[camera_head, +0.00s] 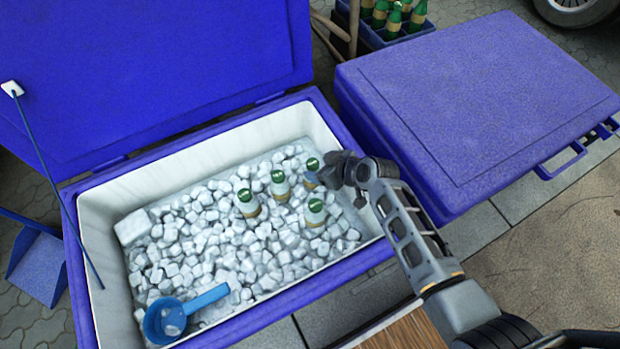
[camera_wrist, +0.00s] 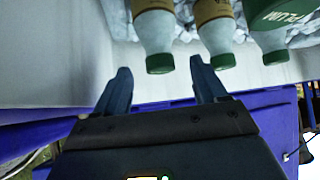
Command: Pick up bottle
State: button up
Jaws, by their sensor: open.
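Several bottles with green caps and tan labels stand in the ice of the open blue cooler (camera_head: 355,160). In the head view they are a left bottle (camera_head: 247,204), a middle one (camera_head: 280,187), a front one (camera_head: 315,213) and a back-right one (camera_head: 311,178). My gripper (camera_head: 325,172) is over the cooler's right part, close beside the back-right bottle. In the wrist view my gripper (camera_wrist: 160,78) is open and empty. One bottle (camera_wrist: 155,35) has its cap just beyond the gap between the fingertips; another (camera_wrist: 216,30) is just beyond the right finger. I cannot tell whether anything touches.
White ice cubes (camera_head: 235,255) fill the cooler. A blue scoop (camera_head: 185,312) lies at its front left. The raised lid (camera_head: 150,70) stands behind. A closed blue cooler (camera_head: 480,100) is at the right, with a crate of green bottles (camera_head: 395,20) behind it.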

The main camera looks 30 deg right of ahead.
aim_at(309, 164)
jog(key=b+x, duration=0.2)
jog(key=x, duration=0.5)
jog(key=shift+f, duration=0.1)
grip_shut()
dwell(0.6)
